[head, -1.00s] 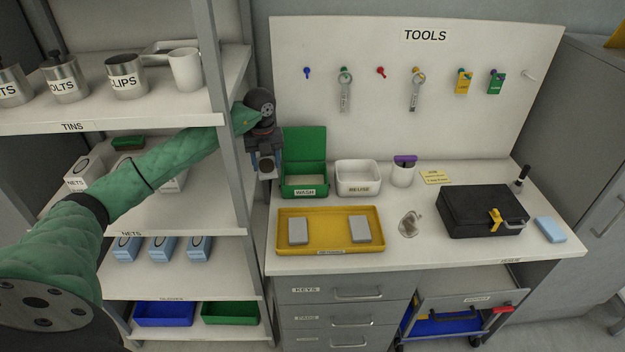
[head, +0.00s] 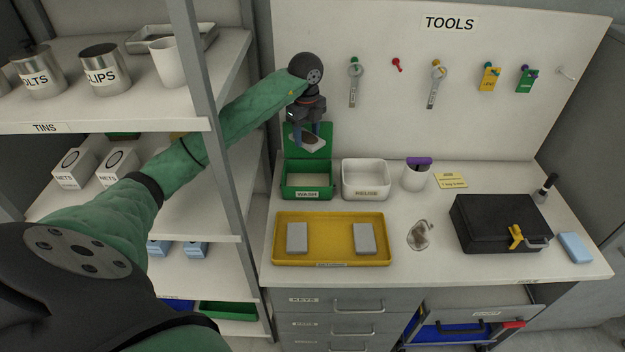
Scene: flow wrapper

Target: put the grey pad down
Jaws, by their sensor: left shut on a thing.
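My left gripper (head: 308,132) is shut on a grey pad (head: 311,144) with a dark patch on its face. The pad is held in the air, tilted, in front of the raised green lid and above the green WASH box (head: 306,193). The inside of the box is pale and looks empty. Two more grey pads lie in the yellow tray (head: 331,247), a left one (head: 297,238) and a right one (head: 364,239). My right gripper is not in view.
A white REUSE box (head: 366,180) stands right beside the WASH box. Farther right are a white cup (head: 416,179), a clear crumpled item (head: 419,236), a black case (head: 498,224) and a blue block (head: 575,247). A shelf post (head: 214,130) rises on the left.

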